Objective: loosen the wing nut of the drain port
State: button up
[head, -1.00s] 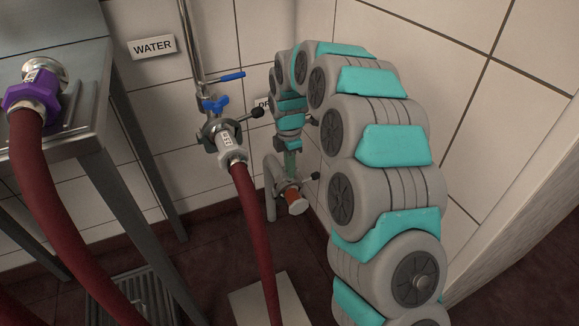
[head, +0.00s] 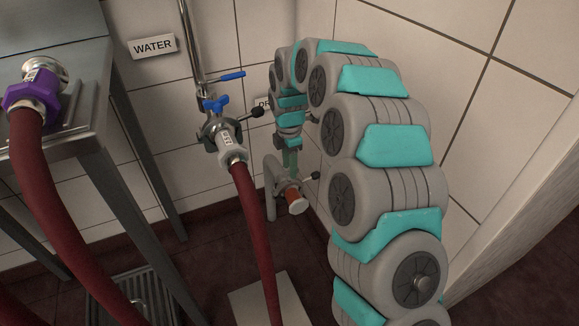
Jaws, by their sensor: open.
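The drain port (head: 294,197) sits low in the corner, under my arm. It shows a short orange-brown body with a pale round end, and a black-knobbed lever (head: 314,176) at its right. My gripper (head: 290,168) points down just above and against it in the picture. It is open, but its fingertips are small and overlap the port, so I cannot tell whether they touch it. The drain port's wing nut cannot be made out; the gripper seems to cover its place.
A steel table (head: 84,134) with a purple-collared hose end (head: 32,93) is at left. Tiled walls close the corner behind and right.

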notch_tip(320, 180, up, 6)
jog(key=shift+r, duration=0.6)
